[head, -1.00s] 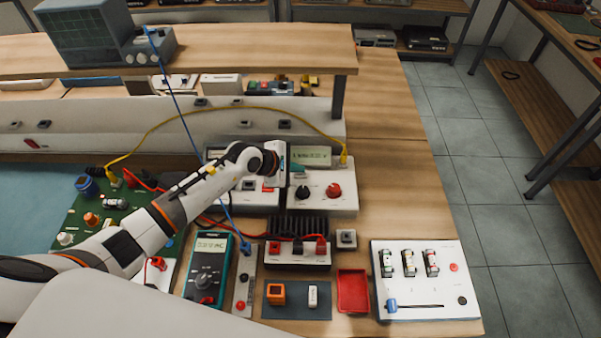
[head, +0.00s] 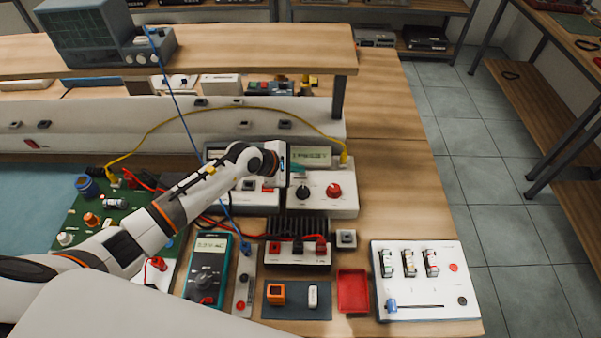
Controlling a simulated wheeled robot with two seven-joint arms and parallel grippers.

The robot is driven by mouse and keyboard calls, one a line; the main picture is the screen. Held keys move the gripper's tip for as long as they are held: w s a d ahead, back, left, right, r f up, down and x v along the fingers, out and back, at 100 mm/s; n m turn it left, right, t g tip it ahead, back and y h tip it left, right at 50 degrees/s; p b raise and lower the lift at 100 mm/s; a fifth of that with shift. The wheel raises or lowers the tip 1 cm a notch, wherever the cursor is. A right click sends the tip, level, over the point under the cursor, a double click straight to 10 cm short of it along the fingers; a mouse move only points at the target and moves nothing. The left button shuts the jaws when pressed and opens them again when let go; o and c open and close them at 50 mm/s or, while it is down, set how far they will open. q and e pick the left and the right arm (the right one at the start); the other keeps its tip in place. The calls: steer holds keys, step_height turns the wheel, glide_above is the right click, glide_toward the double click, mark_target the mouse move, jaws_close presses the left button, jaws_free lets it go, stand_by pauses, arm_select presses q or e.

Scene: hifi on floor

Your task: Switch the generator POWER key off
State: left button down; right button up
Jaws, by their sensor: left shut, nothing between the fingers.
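The generator (head: 323,194) is a white bench box with a grey-green display, a black knob and a red knob on its front, at the back of the bench. A second, similar unit (head: 262,200) stands directly to its left, partly hidden by my arm. My left gripper (head: 293,170) is shut and empty, at the upper left part of the generator, by the left end of its display. The POWER key cannot be made out; the gripper may cover it. Whether the fingers touch the panel cannot be told. My right gripper is not in view.
A blue cable (head: 184,120) and a yellow cable (head: 180,115) hang near my left arm. A black heatsink unit (head: 297,245), a teal multimeter (head: 209,270), a red tray (head: 352,291) and a white switch panel (head: 425,281) stand in front. Bare wood lies right of the generator.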

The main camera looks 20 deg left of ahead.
mark_target(296, 177)
arm_select(q)
steer(key=shift+f, duration=0.1)
stand_by(0.3)
steer(key=shift+f+b, duration=0.4)
steer(key=shift+b, duration=0.15)
steer(key=shift+r, duration=0.5)
steer(key=shift+r+p, duration=0.1)
steer(key=shift+p, duration=0.25)
step_height(296, 177, up, 6)
steer(key=p, duration=0.4)
steer(key=shift+f, duration=0.2)
